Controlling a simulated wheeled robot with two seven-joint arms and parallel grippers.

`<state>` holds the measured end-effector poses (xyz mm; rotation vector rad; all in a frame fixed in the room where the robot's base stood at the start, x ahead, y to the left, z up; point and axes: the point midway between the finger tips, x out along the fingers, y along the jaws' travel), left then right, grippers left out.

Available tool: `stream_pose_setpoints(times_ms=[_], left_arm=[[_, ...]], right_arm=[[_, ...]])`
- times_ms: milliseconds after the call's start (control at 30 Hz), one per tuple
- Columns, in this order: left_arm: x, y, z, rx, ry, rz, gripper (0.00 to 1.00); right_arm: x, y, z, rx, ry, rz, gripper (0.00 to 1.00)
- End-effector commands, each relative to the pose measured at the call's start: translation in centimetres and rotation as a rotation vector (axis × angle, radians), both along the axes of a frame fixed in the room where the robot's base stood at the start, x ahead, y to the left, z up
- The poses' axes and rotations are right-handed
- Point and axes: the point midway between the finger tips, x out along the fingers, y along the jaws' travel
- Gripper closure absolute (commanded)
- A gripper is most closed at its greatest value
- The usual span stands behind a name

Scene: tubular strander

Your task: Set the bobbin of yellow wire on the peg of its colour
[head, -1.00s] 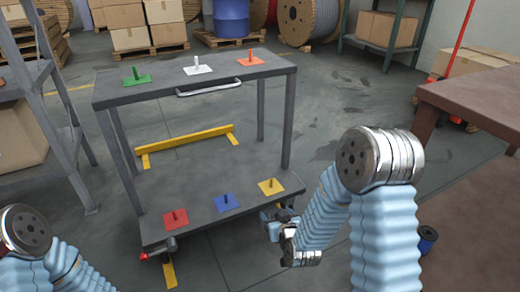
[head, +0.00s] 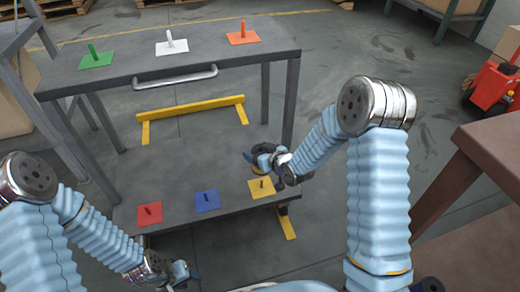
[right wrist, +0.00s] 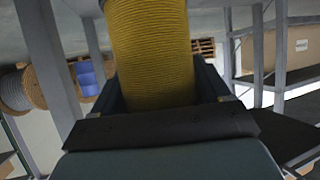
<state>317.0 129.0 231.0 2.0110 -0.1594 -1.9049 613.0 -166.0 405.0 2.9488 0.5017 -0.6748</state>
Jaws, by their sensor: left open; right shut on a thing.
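The bobbin of yellow wire (right wrist: 150,55) fills the upper middle of the right wrist view, between my jaws. In the head view my right gripper (head: 262,157) is shut on it at the lower deck's right end, just beyond the yellow peg in the picture; the bobbin is mostly hidden there, and its height above the deck is hard to tell. The yellow peg (head: 262,187) stands bare on its yellow square at the deck's front right. My left gripper (head: 178,277) is open in front of the cart at bottom left.
The lower deck (head: 180,180) also carries a red peg (head: 149,211) and a blue peg (head: 206,199). The upper shelf (head: 130,62) overhangs behind, with green, white and orange pegs, a handle (head: 175,77) and legs. A brown table (head: 490,160) is at right.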

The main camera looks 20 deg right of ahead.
Motion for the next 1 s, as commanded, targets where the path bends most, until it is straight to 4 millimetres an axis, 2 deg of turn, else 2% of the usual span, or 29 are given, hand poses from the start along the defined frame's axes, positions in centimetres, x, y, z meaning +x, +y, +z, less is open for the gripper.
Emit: stream_pose_setpoints(times_ms=[333,800,1000], left_arm=[[0.0,-0.1,-1.0,-0.002,0.000,-0.001,0.58],[-0.1,-0.5,-5.5,-0.012,0.008,-0.008,0.58],[-0.1,-0.6,-6.0,-0.015,0.009,-0.009,0.58]], right_arm=[[-0.1,-0.1,-0.2,-0.002,-0.003,-0.002,0.68],[-0.1,-0.1,-4.7,-0.003,-0.002,-0.003,0.68],[-0.1,-0.1,-5.2,-0.003,-0.002,-0.003,0.68]])
